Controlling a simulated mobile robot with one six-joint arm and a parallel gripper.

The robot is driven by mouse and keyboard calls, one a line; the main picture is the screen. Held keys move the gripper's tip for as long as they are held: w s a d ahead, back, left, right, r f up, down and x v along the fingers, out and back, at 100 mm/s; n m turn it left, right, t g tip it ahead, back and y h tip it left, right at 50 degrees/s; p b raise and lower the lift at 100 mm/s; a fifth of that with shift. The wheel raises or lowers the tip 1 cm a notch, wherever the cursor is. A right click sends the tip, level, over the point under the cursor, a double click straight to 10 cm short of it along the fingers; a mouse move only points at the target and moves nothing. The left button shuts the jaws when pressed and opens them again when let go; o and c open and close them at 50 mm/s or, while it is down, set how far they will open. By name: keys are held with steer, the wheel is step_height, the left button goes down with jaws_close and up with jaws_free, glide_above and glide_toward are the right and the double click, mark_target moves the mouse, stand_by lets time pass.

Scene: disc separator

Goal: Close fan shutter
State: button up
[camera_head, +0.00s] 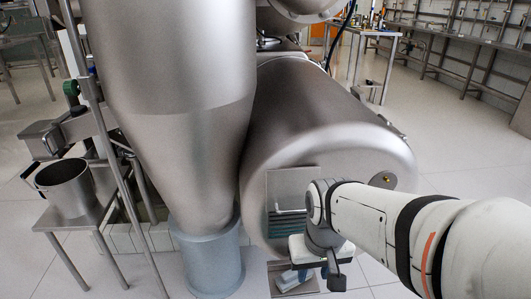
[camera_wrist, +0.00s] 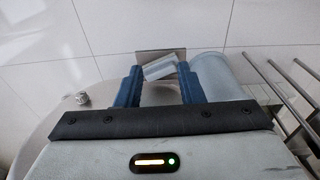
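The fan shutter (camera_head: 293,185) is a square metal panel on the end face of the large horizontal steel drum (camera_head: 320,120) in the head view. Dark teal slats (camera_head: 284,226) show in its lower part, below a pale bar handle (camera_head: 291,211). My arm hides the panel's right side. My gripper (camera_head: 318,274) is at the panel's lower edge, pointing down.
A tall steel cone vessel (camera_head: 185,110) stands left of the drum on a blue-grey base (camera_head: 210,262), also in the wrist view (camera_wrist: 217,76). A steel pot (camera_head: 66,187) sits on a stand at left. A small knob (camera_head: 387,179) juts from the drum. Open tiled floor lies right.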

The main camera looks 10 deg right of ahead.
steer(key=w+r+p, duration=0.2)
steer(key=r+p, duration=0.2)
steer(key=w+r+p, duration=0.3)
steer(key=r+p, duration=0.1)
steer(key=w+r+p, duration=0.2)
steer(key=r+p, duration=0.2)
steer(key=shift+w+a+r, duration=0.1)
steer(key=shift+w+r, duration=0.05)
steer(key=shift+w, duration=0.1)
jaws_close()
step_height(320, 180, up, 7)
steer(key=t+p, duration=0.1)
steer(key=p, duration=0.8)
glide_above(295, 210)
steer(key=s, duration=0.1)
steer(key=f, duration=0.4)
steer(key=f+b, duration=0.1)
steer(key=f, duration=0.3)
steer(key=w+f+b, duration=0.1)
steer(key=f, duration=0.3)
steer(key=shift+w+f, duration=0.1)
steer(key=shift+f, duration=0.7)
